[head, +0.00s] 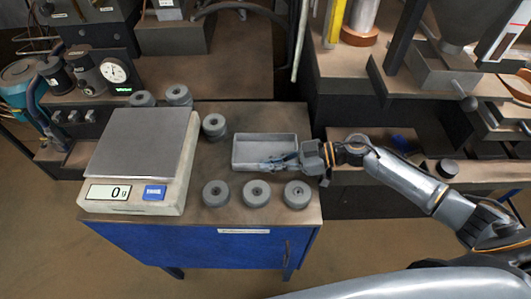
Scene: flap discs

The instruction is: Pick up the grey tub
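The grey tub (265,139) is a shallow, rectangular open container, upright on the brown top of a blue cabinet, and looks empty. My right gripper (280,161) reaches in from the right, with its fingers over or at the tub's front right part. The fingers hide some of the tub's front wall and right corner. I cannot tell whether they touch the tub or whether they are open or shut. My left gripper is not in view.
A scale (140,155) reading 0 g stands left of the tub. Several grey discs (256,193) lie in front of the tub, left of it and behind the scale. The cabinet top (260,116) is clear just behind the tub. Machinery (445,70) stands at the right.

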